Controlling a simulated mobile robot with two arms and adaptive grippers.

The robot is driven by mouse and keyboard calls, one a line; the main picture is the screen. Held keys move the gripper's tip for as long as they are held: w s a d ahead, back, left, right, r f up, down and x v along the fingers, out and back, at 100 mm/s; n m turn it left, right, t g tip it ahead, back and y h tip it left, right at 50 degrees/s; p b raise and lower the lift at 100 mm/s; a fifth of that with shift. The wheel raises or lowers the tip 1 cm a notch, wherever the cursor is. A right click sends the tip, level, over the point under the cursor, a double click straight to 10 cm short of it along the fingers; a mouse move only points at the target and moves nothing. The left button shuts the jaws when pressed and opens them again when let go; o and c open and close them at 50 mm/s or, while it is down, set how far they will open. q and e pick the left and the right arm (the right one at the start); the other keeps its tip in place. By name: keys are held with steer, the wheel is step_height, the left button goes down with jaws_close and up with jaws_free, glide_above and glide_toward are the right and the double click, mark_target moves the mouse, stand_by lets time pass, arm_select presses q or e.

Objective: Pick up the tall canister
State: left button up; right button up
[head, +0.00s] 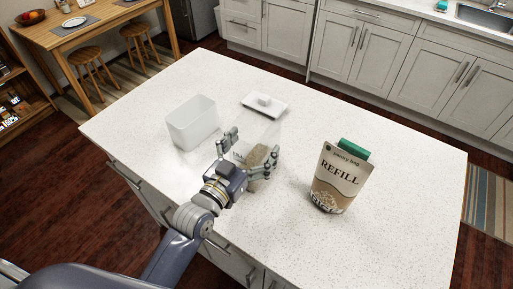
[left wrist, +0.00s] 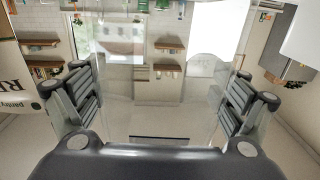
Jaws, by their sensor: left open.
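The tall canister (head: 258,156) looks clear-walled, with brownish contents low in it, and stands on the white counter in the head view. My left gripper (head: 252,144) is open, with one finger on each side of it. In the left wrist view, the canister's clear wall (left wrist: 160,85) fills the space between the spread fingers of my left gripper (left wrist: 160,92). I cannot tell whether either finger touches it. The gripper hides part of the canister in the head view. My right gripper is not in view.
A white open tub (head: 193,124) stands left of the canister. A white lid with a knob (head: 264,105) lies behind it. A refill bag (head: 336,180) with a green top stands to the right. The counter's (head: 410,180) far right is clear.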

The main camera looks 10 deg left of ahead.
arm_select(q)
steer(key=shift+s, duration=0.1)
steer(key=shift+c, duration=1.1)
steer(key=c, duration=1.3)
steer(key=shift+r, duration=0.1)
